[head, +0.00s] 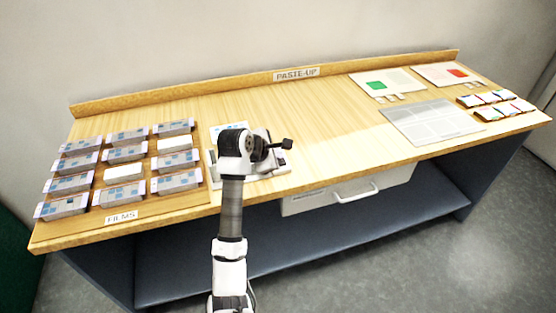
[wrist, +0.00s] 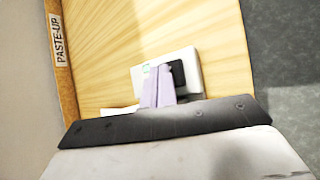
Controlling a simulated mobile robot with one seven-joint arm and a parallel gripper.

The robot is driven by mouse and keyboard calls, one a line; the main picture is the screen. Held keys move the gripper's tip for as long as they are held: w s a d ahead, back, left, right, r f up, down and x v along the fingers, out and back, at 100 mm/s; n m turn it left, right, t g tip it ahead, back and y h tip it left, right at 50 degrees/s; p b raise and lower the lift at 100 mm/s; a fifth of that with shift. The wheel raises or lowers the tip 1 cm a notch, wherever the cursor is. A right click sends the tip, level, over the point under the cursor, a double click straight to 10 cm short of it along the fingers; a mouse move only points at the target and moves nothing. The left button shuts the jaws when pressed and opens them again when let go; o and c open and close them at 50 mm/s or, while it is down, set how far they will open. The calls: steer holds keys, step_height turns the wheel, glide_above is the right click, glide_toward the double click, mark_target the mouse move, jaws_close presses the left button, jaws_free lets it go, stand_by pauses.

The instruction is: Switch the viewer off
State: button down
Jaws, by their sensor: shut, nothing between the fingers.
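The viewer (head: 275,171) is a low, pale device at the table's front edge, left of the middle. My arm and hand cover much of it in the head view. In the wrist view its pale end (wrist: 192,62) shows a black part (wrist: 179,73) and a small green mark; I cannot tell the switch's position. My gripper (wrist: 159,68) is shut and empty, its lilac fingers together over the pale end, beside the black part. I cannot tell whether they touch it. In the head view my gripper (head: 287,144) is above the viewer's right side.
Several film boxes (head: 125,172) stand in rows at the left, behind a FILMS label (head: 121,217). A grey sheet (head: 430,121), two cards and several small blocks (head: 495,102) lie at the right. A drawer handle (head: 356,192) juts from the front. The table's middle is clear.

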stand_by(0.3)
steer(key=shift+r, duration=0.6)
steer(key=shift+p, duration=0.3)
step_height(320, 180, up, 6)
steer(key=p, duration=0.3)
